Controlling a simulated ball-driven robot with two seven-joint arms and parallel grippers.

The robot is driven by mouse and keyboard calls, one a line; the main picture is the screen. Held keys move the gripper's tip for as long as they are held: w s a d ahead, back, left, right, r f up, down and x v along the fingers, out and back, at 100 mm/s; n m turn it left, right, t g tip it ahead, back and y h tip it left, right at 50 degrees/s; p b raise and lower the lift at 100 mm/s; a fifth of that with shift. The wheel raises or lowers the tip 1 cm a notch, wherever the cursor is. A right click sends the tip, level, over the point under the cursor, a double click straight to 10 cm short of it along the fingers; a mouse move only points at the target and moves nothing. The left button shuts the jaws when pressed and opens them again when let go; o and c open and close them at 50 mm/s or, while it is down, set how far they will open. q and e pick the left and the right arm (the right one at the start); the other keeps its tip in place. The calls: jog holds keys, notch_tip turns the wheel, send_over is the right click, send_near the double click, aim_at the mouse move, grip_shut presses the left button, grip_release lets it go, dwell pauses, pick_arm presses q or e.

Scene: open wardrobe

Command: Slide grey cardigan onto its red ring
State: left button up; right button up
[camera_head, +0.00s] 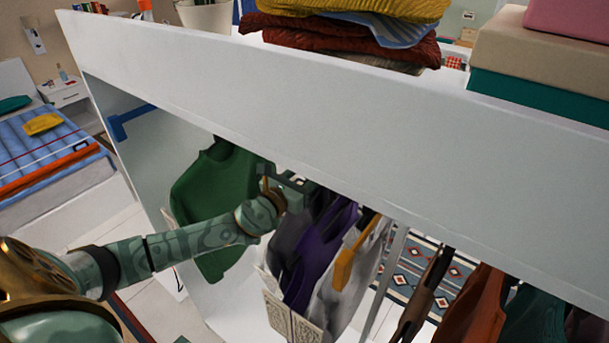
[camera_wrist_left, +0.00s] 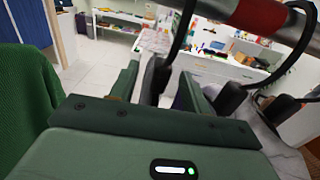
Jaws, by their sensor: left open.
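My left gripper (camera_head: 292,190) reaches under the wardrobe top, beside the hanging clothes. In the left wrist view its fingers (camera_wrist_left: 160,92) are open, with the dark neck and hook of a hanger (camera_wrist_left: 152,78) between them. The grey cardigan (camera_head: 290,237) appears to be the dark grey garment hanging just right of and below the gripper, left of a purple garment. I cannot tell whether the hanger between the fingers is its own. The red ring (camera_wrist_left: 258,14) is a band around the grey rail in the left wrist view. The wardrobe top hides it in the head view. My right gripper is out of view.
A green garment (camera_head: 215,185) hangs left of the gripper. A purple garment (camera_head: 318,250), a pale garment (camera_head: 350,285) and rust and dark green ones hang to the right. The wardrobe top (camera_head: 330,95) lies close above, bearing folded clothes (camera_head: 345,30) and boxes (camera_head: 540,60).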

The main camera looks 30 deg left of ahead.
pick_arm(q)
jog(key=shift+c, duration=0.4)
jog(key=shift+r, duration=0.1)
jog(key=c, duration=0.9)
jog(key=a+b, duration=0.6)
jog(key=w+a+b, duration=0.1)
jog(key=a+b, duration=0.5)
jog(key=a, duration=0.1)
jog(key=a+b, duration=0.6)
jog(key=shift+w+a+f, duration=0.15)
jog(key=shift+w+f, duration=0.1)
jog(key=o, duration=0.5)
jog(key=shift+a+r, duration=0.1)
jog(key=shift+a, duration=0.05)
jog(key=shift+c, duration=0.2)
jog(key=o, duration=0.4)
jog(key=shift+r, duration=0.1)
jog(key=shift+o, duration=0.2)
